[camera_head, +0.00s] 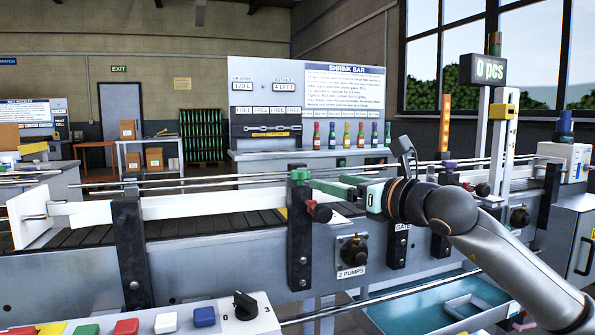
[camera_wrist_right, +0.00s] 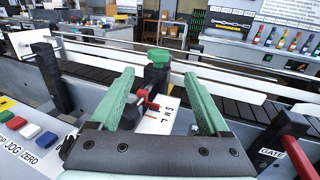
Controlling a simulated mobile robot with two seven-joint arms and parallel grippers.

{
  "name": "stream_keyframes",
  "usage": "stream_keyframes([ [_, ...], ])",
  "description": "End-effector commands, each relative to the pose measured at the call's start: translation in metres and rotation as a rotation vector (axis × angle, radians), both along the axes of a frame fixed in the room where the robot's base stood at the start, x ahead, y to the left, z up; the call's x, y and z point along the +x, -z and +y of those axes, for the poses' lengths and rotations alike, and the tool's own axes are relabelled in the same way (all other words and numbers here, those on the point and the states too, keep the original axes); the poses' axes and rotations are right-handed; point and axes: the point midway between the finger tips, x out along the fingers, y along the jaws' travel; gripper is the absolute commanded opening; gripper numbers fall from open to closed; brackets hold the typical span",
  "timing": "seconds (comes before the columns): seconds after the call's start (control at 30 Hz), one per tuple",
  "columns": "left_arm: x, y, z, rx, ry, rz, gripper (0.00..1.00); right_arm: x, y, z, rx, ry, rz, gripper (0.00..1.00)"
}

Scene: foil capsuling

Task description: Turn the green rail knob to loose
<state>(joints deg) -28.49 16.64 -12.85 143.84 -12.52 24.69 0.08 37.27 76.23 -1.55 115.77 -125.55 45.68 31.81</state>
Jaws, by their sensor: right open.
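The green rail knob (camera_head: 300,175) sits on top of a dark upright post at the conveyor's front edge, in the middle of the head view. In the right wrist view the green knob (camera_wrist_right: 158,58) shows upright between the lines of the two fingers, near their tips. My right gripper (camera_head: 322,186) reaches in from the right with its green fingers pointing at the knob. In the wrist view the right gripper (camera_wrist_right: 160,80) is open and empty, and no contact with the knob is clear. My left gripper is not in view.
A black knob with a red pointer (camera_wrist_right: 146,104) and an S M L label (camera_wrist_right: 172,117) lie below the fingers. White guide rails (camera_head: 215,203) run along the conveyor. A black 2 PUMPS knob (camera_head: 354,249) is on the front panel. Coloured buttons (camera_head: 126,327) are at lower left.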

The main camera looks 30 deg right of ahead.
Motion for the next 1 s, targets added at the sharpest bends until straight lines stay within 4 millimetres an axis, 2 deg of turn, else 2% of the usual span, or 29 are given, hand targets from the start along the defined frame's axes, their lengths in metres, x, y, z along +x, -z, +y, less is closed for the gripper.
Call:
stream_keyframes([
  [0.07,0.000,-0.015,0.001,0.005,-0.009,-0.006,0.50,0.011,-0.007,0.003,0.003,-0.005,-0.001,0.80],
  [0.33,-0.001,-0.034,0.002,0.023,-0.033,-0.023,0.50,0.062,-0.005,0.008,0.005,-0.006,-0.001,0.80],
  [0.43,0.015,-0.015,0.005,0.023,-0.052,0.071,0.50,0.075,-0.003,0.007,0.004,-0.004,-0.002,0.80],
  [0.63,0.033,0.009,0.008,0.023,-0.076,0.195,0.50,0.099,-0.002,0.009,0.003,-0.003,-0.001,0.80],
  [0.8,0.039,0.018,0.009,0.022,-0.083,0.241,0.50,0.108,-0.001,0.010,-0.001,-0.004,0.000,0.80],
  [1.0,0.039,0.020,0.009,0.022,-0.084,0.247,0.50,0.109,0.000,0.010,-0.001,-0.003,0.000,0.80],
])
